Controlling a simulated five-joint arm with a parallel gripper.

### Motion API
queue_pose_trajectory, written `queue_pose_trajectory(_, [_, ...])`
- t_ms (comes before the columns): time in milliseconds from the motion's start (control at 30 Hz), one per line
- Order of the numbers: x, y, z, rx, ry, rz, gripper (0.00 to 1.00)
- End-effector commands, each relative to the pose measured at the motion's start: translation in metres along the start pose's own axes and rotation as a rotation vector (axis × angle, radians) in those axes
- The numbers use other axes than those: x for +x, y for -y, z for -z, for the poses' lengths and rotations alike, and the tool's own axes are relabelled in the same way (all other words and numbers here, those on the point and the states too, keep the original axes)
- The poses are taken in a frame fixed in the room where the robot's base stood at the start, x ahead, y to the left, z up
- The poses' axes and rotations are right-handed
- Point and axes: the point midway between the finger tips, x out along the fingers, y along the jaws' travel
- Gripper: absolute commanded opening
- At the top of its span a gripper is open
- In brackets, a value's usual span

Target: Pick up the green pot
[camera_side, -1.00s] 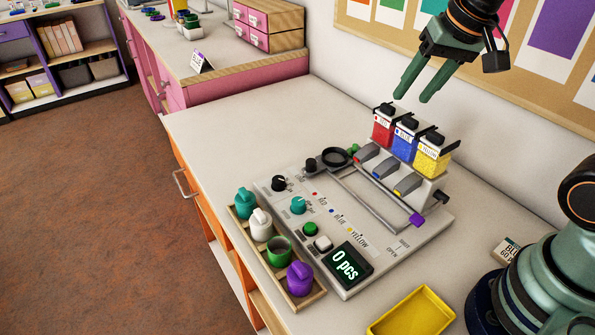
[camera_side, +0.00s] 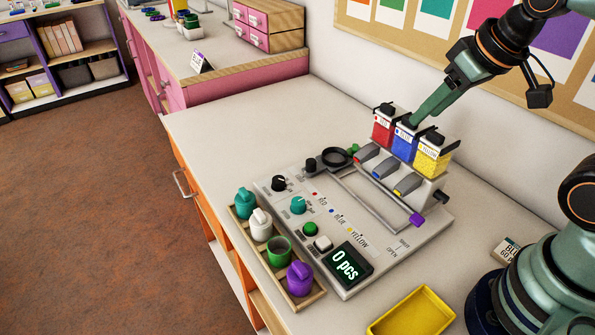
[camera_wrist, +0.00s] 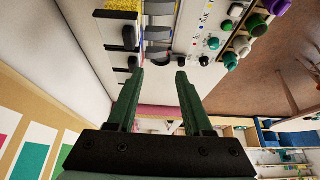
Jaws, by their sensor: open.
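The green pot (camera_side: 279,252) is an open round cup standing in a wooden tray (camera_side: 243,231). It sits between a white bottle (camera_side: 260,225) and a purple bottle (camera_side: 299,278). In the wrist view the green pot (camera_wrist: 255,24) is at the upper right. My gripper (camera_side: 420,118) is over the back of the dispenser, close to the blue bin, far from the pot; in the side view its fingers overlap. In the wrist view my gripper (camera_wrist: 160,72) is open, with nothing between its fingers.
Red (camera_side: 384,125), blue (camera_side: 404,141) and yellow (camera_side: 433,158) bead bins stand on the dispenser under my gripper. A panel with knobs and a display (camera_side: 348,267) lies between them and the tray. A teal bottle (camera_side: 244,202) and yellow tray (camera_side: 412,313) are nearby.

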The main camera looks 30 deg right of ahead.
Motion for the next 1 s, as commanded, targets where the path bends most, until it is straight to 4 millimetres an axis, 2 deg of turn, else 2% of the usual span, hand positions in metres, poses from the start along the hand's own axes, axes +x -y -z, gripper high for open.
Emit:
queue_pose_trajectory(300, [0.000, 0.000, 0.000, 0.001, 0.000, 0.000, 0.51])
queue_pose_trajectory(333, [0.000, 0.000, 0.000, 0.001, 0.000, 0.000, 0.55])
queue_pose_trajectory(367, [0.000, 0.000, 0.000, 0.001, 0.000, 0.000, 0.66])
queue_pose_trajectory(400, [0.000, 0.000, 0.000, 0.001, 0.000, 0.000, 0.68])
queue_pose_trajectory(733, [0.001, 0.002, 0.002, -0.013, 0.006, 0.004, 0.68])
queue_pose_trajectory(867, [0.005, 0.017, 0.010, -0.092, 0.042, 0.026, 0.68])
queue_pose_trajectory(1000, [0.017, 0.047, 0.024, -0.257, 0.114, 0.070, 0.68])
